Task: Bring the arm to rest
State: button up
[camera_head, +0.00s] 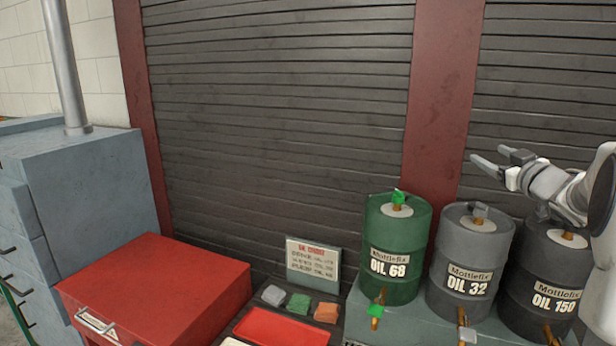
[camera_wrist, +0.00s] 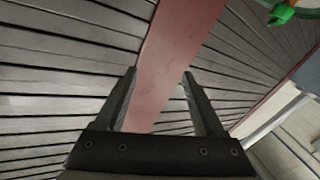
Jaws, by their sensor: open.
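My gripper (camera_head: 488,166) is raised at the right of the head view, above the grey and black drums, with its fingers pointing left. Its two fingers are apart and nothing is between them. In the wrist view the open fingers (camera_wrist: 160,85) point toward a red post and the dark slatted wall. My arm comes in from the right edge of the head view.
A green drum (camera_head: 385,236), a grey drum (camera_head: 448,254) and a black drum (camera_head: 530,290) stand on a bench below my gripper. A red cabinet (camera_head: 160,285), a sign (camera_head: 312,262), coloured blocks and a red tray (camera_head: 280,328) are further left. The slatted wall (camera_head: 280,130) stands behind.

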jog(key=s+a+f+m+g+h, duration=0.1)
jog(key=s+a+m+g+h, duration=0.15)
jog(key=s+a, duration=0.5)
jog(key=s+a+m+g+h, duration=0.1)
jog(key=s+a+g, duration=0.25)
jog(key=a, duration=0.65)
jog(key=s+a+f+g+y, duration=0.1)
jog(key=s+a+f+g, duration=0.1)
jog(key=s+f, duration=0.3)
jog(key=s+a+f+g+y, duration=0.1)
jog(key=s+a+f, duration=0.3)
jog(key=s, duration=0.7)
jog(key=s+a+f+g+y, duration=0.1)
jog(key=s+a+f+g, duration=0.2)
jog(key=s, duration=0.6)
notch_tip(320, 180, down, 3)
jog(key=shift+a+r+g, duration=0.15)
jog(key=shift+a+g, duration=0.15)
jog(key=shift+a, duration=0.95)
